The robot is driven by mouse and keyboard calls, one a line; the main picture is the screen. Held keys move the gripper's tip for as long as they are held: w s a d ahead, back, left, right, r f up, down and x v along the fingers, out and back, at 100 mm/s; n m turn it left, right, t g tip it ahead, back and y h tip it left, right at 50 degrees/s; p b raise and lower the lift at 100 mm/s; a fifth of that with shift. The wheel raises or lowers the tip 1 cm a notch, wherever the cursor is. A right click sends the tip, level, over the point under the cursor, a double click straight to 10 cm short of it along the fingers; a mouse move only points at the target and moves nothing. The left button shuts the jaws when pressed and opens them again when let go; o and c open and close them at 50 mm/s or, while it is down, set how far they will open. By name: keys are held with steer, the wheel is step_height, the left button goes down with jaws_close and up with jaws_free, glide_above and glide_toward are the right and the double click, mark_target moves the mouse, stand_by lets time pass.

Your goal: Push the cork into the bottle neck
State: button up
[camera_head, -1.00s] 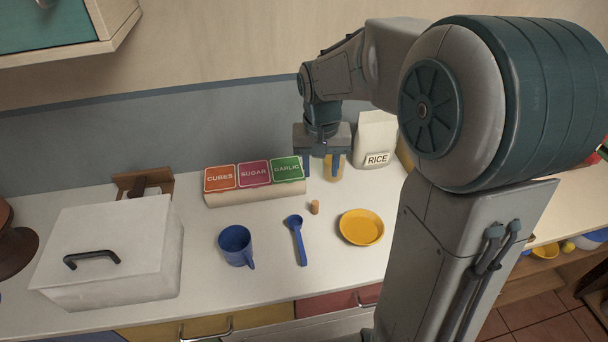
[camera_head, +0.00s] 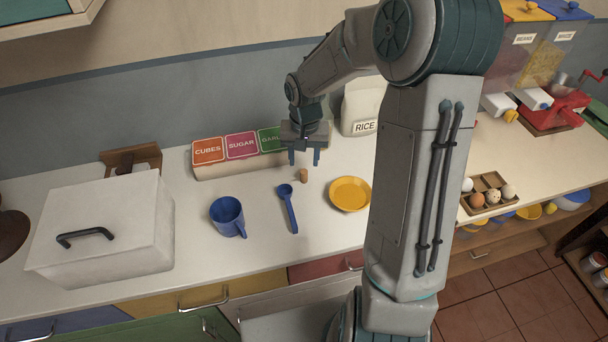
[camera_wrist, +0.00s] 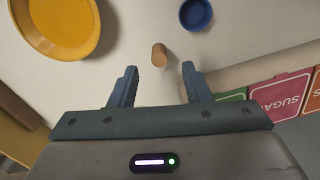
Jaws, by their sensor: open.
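The small brown cork (camera_head: 303,176) stands on the white counter between the blue spoon and the yellow plate. In the wrist view the cork (camera_wrist: 159,54) shows ahead of the gap between my fingers, apart from them. My gripper (camera_head: 304,158) is open and empty, above the counter and a little behind the cork, with its fingers pointing down. In the wrist view the open fingers of my gripper (camera_wrist: 160,82) stand on either side of empty space. I cannot make out a bottle in the present views; my arm hides part of the counter.
A yellow plate (camera_head: 350,194), a blue spoon (camera_head: 288,207) and a blue mug (camera_head: 228,216) lie near the cork. Labelled boxes (camera_head: 241,146) and a rice bag (camera_head: 362,107) stand behind. A white lidded box (camera_head: 105,230) is at left. An egg tray (camera_head: 487,193) is at right.

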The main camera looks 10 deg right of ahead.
mark_target(304, 171)
steer(key=shift+w+d+f+p, duration=0.1)
steer(key=shift+f+p, duration=0.15)
steer(key=shift+f, duration=0.95)
steer(key=shift+w+f+p, duration=0.1)
steer(key=shift+f+p, duration=0.15)
steer(key=shift+f, duration=0.95)
jaws_close()
